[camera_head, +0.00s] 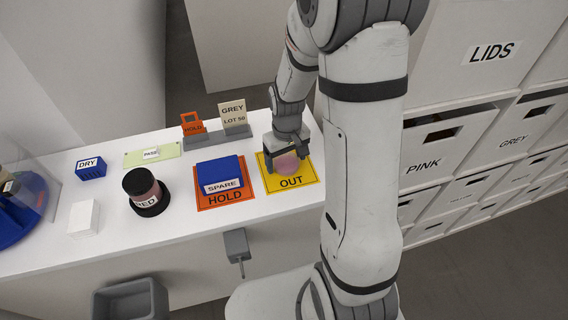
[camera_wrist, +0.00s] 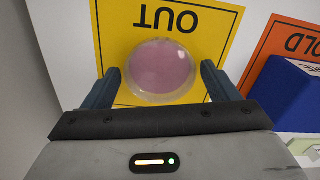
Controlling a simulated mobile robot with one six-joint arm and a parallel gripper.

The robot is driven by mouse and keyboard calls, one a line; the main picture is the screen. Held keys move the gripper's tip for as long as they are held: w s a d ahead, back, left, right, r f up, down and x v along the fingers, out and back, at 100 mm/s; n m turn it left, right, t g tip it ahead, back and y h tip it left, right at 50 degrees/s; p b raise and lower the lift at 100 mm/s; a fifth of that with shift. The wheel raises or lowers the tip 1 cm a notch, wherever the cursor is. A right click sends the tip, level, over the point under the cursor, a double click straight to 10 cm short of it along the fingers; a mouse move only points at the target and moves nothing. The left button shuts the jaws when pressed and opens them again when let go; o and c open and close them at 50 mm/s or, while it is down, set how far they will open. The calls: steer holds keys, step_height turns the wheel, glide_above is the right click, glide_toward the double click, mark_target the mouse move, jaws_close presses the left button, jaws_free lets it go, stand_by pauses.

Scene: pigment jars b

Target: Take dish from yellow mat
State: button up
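The dish (camera_wrist: 162,70) is a small, round, clear dish with pink contents. It sits on the yellow mat (camera_wrist: 113,40) marked OUT. In the head view the dish (camera_head: 288,165) shows at the front of my gripper, partly hidden by it, and the mat (camera_head: 307,178) shows around it. My gripper (camera_wrist: 160,83) is open, with one finger on each side of the dish. In the wrist view a gap shows between each finger and the dish.
Left of the yellow mat, an orange HOLD mat (camera_head: 243,192) bears a blue SPARE box (camera_head: 221,172). An orange tag (camera_head: 192,123) and a GREY LOT 50 card (camera_head: 233,114) stand behind. A black RED jar (camera_head: 145,191) is further left. Drawers (camera_head: 435,145) stand right.

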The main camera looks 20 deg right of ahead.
steer(key=c, duration=0.7)
steer(key=shift+r, duration=0.1)
steer(key=shift+c, duration=0.2)
